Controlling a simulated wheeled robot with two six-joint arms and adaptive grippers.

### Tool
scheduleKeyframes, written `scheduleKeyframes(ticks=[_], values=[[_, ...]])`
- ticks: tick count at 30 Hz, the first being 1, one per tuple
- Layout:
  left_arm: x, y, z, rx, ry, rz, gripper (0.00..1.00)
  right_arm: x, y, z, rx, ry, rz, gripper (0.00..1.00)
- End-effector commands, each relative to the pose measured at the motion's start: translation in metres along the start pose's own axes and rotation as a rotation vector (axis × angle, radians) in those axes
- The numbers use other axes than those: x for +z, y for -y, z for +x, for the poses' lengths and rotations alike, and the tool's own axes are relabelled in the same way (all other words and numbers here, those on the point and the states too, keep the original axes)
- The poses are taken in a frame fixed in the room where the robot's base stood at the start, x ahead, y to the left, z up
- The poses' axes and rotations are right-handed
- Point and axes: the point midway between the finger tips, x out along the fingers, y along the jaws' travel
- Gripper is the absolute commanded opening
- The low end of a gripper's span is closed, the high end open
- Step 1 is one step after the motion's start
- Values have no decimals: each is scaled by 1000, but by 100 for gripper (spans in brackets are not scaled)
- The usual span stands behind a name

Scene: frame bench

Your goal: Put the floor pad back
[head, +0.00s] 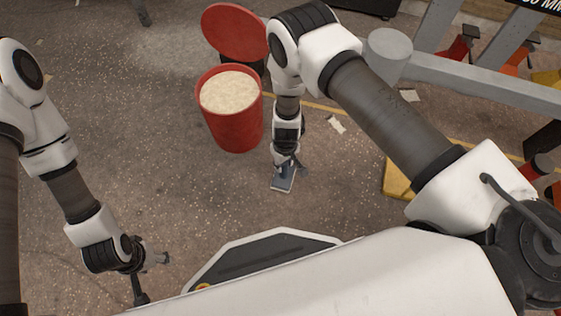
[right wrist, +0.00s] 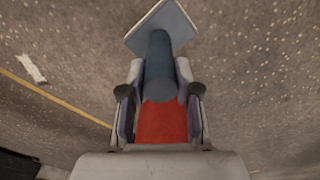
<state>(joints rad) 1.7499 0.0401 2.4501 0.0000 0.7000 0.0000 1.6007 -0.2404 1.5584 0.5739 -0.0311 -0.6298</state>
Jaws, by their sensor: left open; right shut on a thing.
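The floor pad shows in the right wrist view as a pale-edged square plate (right wrist: 172,22) on a blue-grey cylinder, with a red part between the fingers. My right gripper (right wrist: 158,100) is shut on it. In the head view my right gripper (head: 288,162) points down, with the floor pad (head: 283,183) below it. I cannot tell whether the plate touches the floor. My left gripper (head: 152,278) is open and empty at the lower left, away from the pad.
A red bin (head: 233,128) filled with pale granules stands just left of my right gripper, its red lid (head: 236,32) behind it. A grey metal frame (head: 480,80) with red and yellow parts stands at the upper right.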

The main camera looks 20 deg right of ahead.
Motion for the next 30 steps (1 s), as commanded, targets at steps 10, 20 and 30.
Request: scheduleKeyframes(ticks=[10,20,30], values=[[-1,1,73,0,-2,-2,57,-43,-19,9,-1,-2,1,0],[-3,2,110,-1,-7,-10,57,-53,-24,43,1,1,0,0],[-3,2,109,-1,-8,-11,57,-53,-24,44,1,1,1,42]])
